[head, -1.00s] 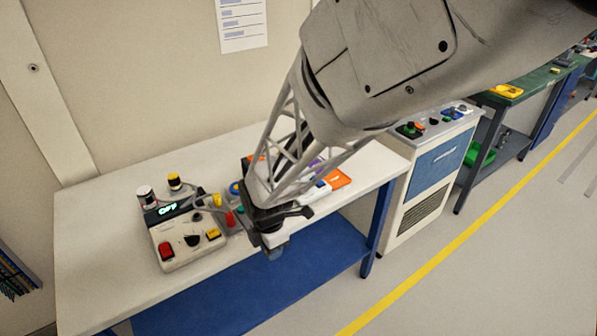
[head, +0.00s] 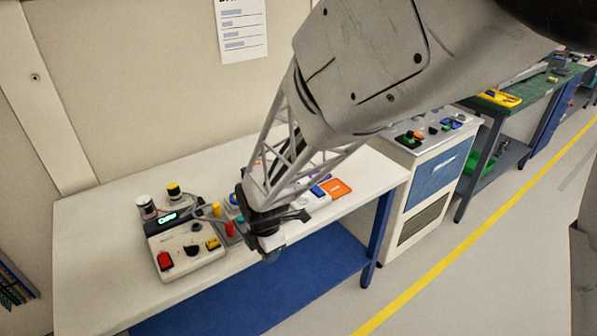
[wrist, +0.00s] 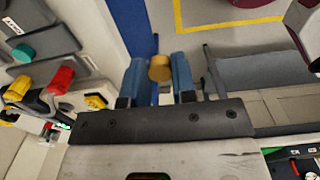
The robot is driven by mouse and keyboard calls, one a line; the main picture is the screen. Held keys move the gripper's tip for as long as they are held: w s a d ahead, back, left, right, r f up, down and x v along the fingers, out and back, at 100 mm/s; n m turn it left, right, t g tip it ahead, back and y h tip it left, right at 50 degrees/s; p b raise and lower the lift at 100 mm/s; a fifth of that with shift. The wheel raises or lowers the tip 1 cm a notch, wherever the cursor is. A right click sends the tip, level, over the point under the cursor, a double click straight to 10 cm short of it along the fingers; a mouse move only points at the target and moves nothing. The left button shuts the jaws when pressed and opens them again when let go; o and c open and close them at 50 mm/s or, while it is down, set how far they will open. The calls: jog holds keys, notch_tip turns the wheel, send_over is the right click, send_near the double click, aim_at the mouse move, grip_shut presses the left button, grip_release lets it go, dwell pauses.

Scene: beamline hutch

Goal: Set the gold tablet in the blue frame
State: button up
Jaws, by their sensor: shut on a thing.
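My gripper (wrist: 160,82) is shut on the gold tablet (wrist: 160,66), a small round gold piece held between two blue finger pads in the wrist view. In the head view my gripper (head: 268,252) hangs at the front edge of the white table (head: 110,215), right of the control box. The tablet cannot be made out there. A small blue item (head: 318,191) lies beside an orange tile on the table, partly behind my arm. I cannot tell whether it is the blue frame; no blue frame shows clearly.
A control box (head: 190,255) with red, black and yellow controls stands close left of my gripper. The orange tile (head: 336,187) lies to the right. A white cabinet (head: 425,185) stands beyond the table's right end. The table's left part is clear.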

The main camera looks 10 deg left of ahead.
jog(key=w+a+r, duration=0.2)
jog(key=w+a, duration=0.6)
jog(key=w, duration=0.3)
jog(key=w+a+r, duration=0.3)
jog(key=w+a, duration=0.5)
jog(key=w, duration=0.4)
jog(key=shift+w+a+r, duration=0.3)
jog(key=shift+f, duration=0.15)
jog(key=shift+f, duration=3.2)
jog(key=shift+f, duration=0.6)
jog(key=o, duration=1)
jog(key=shift+r, duration=0.1)
